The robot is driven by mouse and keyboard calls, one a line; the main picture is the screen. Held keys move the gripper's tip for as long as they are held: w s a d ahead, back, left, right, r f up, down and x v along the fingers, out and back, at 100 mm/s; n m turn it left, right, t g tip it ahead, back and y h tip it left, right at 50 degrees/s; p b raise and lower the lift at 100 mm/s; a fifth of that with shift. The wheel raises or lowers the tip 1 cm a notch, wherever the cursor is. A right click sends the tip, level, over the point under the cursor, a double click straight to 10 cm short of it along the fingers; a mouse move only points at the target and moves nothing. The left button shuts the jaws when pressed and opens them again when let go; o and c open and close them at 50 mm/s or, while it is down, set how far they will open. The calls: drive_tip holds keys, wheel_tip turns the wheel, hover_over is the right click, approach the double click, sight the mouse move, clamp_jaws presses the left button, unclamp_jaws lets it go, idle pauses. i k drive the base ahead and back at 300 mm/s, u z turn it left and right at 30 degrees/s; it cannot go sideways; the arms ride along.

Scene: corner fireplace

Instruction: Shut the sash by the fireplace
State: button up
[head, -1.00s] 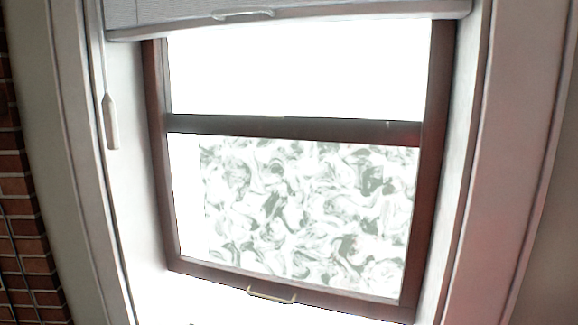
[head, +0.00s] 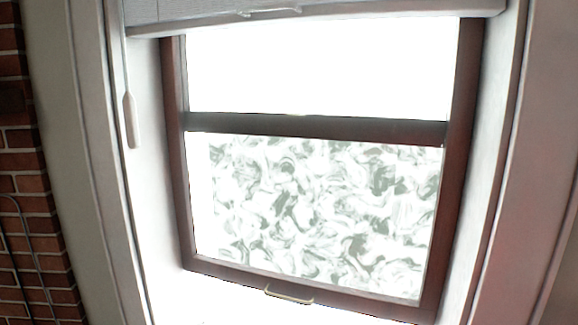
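A dark brown window sash (head: 317,128) fills the middle of the head view. Its lower pane (head: 318,215) has a grey and white swirl pattern. The upper pane (head: 320,65) is plain bright white. A small pale handle (head: 288,297) is fixed on the bottom rail. The area just below the bottom rail is washed out white, so I cannot tell whether it is sill or an open gap. My gripper is not in view.
A pale blind (head: 310,15) hangs across the top of the window, with a wand (head: 130,120) at its left. White trim (head: 75,120) frames both sides. Red brick (head: 25,165) and a thin dark curved rod (head: 28,245) are at the far left.

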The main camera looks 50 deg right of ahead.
sight(470, 31)
drive_tip(key=z, duration=0.05)
drive_tip(key=k, duration=0.85)
drive_tip(key=z, duration=0.25)
drive_tip(key=i, duration=0.45)
